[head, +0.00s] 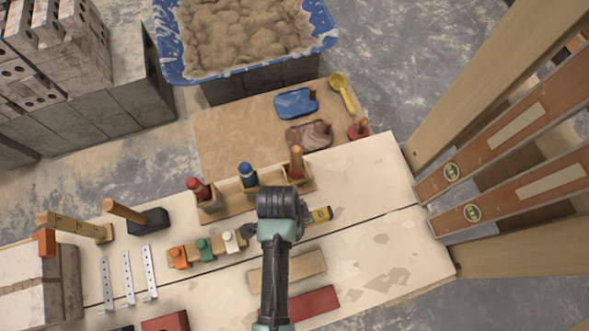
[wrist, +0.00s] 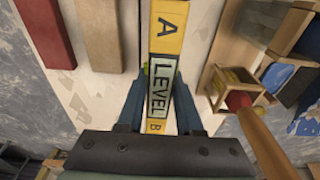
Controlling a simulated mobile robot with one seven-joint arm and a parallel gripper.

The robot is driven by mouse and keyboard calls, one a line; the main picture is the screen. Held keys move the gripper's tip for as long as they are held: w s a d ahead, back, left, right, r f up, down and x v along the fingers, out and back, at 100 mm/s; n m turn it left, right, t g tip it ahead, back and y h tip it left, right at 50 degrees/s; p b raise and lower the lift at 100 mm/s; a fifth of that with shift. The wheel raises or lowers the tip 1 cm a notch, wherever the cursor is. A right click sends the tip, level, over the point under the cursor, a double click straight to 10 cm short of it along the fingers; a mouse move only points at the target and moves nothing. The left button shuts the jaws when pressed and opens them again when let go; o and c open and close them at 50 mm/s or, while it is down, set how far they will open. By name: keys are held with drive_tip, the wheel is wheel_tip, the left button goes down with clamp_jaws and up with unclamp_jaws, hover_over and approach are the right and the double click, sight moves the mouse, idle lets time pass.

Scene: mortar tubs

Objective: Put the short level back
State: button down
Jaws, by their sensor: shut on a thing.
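The short level (wrist: 166,38) is a yellow bar with a black-and-white label reading "LEVEL" and the letters A and B at its ends. My gripper (wrist: 160,98) is shut on it, one finger on each side near the label. In the head view a yellow end of the short level (head: 320,214) shows to the right of my wrist, over the plank bench. My arm hides the rest of it there. I cannot tell whether it touches the planks.
The plank bench (head: 375,165) holds a wooden tool holder (head: 221,203), small coloured bottles (head: 204,248), metal strips (head: 127,278), a wood block (head: 291,269) and a red block (head: 311,304). Long levels (head: 541,188) lean at right. A blue mortar tub (head: 172,68) stands behind. The bench's right end is clear.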

drive_tip(key=shift+f+b, duration=1.9)
drive_tip(key=shift+b, duration=0.1)
drive_tip(key=shift+f+b, duration=0.4)
drive_tip(key=shift+f, duration=0.5)
drive_tip(key=shift+f, duration=0.45)
drive_tip(key=shift+c, duration=2.4)
unclamp_jaws()
